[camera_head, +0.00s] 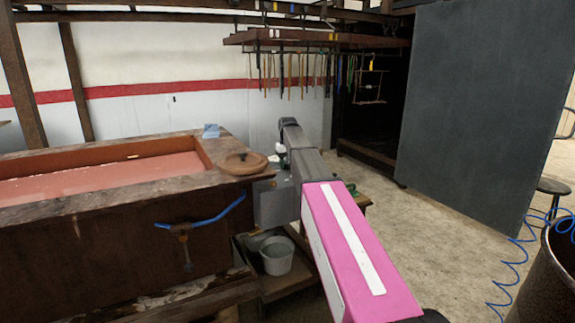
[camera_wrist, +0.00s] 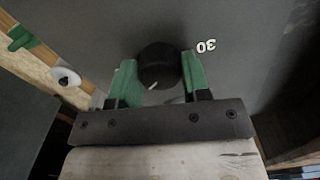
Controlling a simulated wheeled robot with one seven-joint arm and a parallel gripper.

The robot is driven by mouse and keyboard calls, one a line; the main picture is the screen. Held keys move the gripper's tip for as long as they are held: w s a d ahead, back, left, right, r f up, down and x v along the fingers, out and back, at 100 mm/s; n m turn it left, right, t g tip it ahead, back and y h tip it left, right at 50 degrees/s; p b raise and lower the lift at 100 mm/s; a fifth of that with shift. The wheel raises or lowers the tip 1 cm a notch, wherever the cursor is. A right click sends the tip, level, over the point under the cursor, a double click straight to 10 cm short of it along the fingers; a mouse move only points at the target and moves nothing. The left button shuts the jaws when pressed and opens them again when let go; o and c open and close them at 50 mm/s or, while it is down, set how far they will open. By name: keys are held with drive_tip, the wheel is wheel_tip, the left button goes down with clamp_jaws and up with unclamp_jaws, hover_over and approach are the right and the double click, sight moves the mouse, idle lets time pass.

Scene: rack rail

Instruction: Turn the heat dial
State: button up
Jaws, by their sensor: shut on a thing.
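The heat dial (camera_wrist: 158,65) is a round black knob with a white pointer mark, on a grey panel (camera_wrist: 235,35) in the wrist view. The number 30, upside down, is printed to its right. My gripper (camera_wrist: 160,78) has green fingers on both sides of the dial and is shut on it. The pointer mark faces the lower left of the picture. In the head view my pink and grey arm reaches to a grey box (camera_head: 272,203) at the end of the wooden tank. The arm hides the dial and the fingers there.
The wooden tank (camera_head: 110,205) with pink liquid stands at left, with a round wooden lid (camera_head: 243,163) on its corner. A grey bucket (camera_head: 276,255) sits on a low shelf below the box. A barrel (camera_head: 549,280) and blue coiled hose stand at right. The floor between is clear.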

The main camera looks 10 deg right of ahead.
sight(288, 164)
drive_tip(key=m, duration=0.6)
drive_tip(key=shift+m, duration=0.3)
idle(0.4)
drive_tip(key=o, duration=0.9)
drive_tip(key=shift+r, duration=0.15)
wheel_tip(288, 164, up, 11)
drive_tip(key=shift+f, duration=0.2)
